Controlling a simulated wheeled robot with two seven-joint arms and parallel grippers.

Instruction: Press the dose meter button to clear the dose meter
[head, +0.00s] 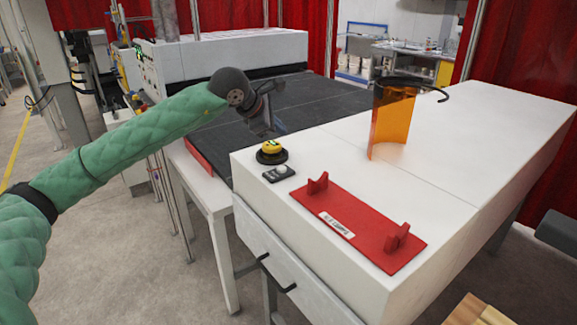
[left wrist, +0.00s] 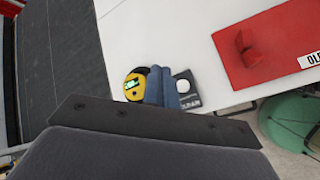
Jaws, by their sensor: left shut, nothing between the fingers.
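The yellow dose meter (head: 271,146) sits on a round black base at the near left corner of the white table. In the left wrist view the dose meter (left wrist: 132,88) shows a small lit display. A small dark plate with a round white button (head: 280,170) lies just in front of it. The button (left wrist: 183,84) also shows in the left wrist view, with the plate partly hidden by my fingers. My left gripper (head: 271,131) is shut and empty, above and slightly behind the dose meter. In its wrist view the fingertips (left wrist: 160,86) appear between meter and button.
A red holder (head: 360,226) with two upright brackets lies on the white table (head: 480,135), right of the button. An orange translucent shield (head: 391,120) stands farther back. A dark conveyor belt (head: 225,139) runs behind the table's left end. The table's far right is clear.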

